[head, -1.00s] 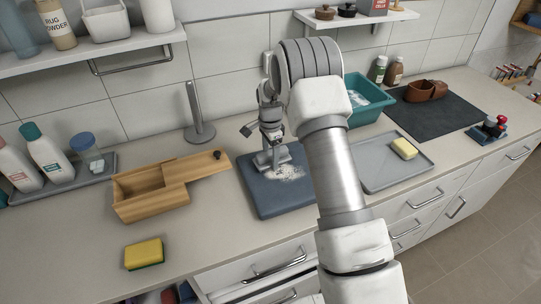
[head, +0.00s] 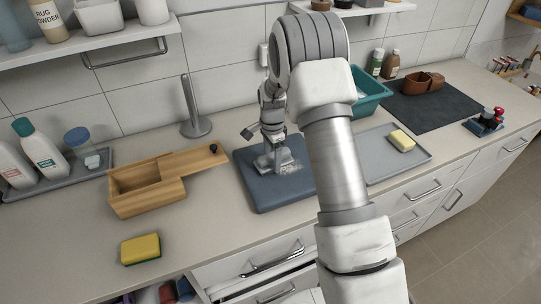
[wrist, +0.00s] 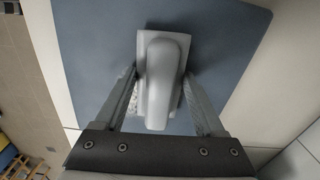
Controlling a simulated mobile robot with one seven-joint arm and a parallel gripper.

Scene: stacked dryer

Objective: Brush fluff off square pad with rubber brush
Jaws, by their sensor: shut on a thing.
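The square pad (head: 258,188) is blue-grey and lies flat on the counter; it fills much of the wrist view (wrist: 90,35). My gripper (head: 273,157) is over the pad's middle, shut on the grey rubber brush (wrist: 160,75). In the wrist view the brush sits between both fingers, its rounded handle on top and its base at or just above the pad. White fluff (head: 291,169) lies on the pad right of the brush, and a speckled strip shows by the left finger in the wrist view. The brush's underside is hidden.
An open wooden box (head: 140,187) with its lid slid aside stands left of the pad. A yellow sponge (head: 140,249) lies in front. A grey tray (head: 385,171) with another sponge (head: 402,140) is to the right, and a metal post (head: 190,110) stands behind.

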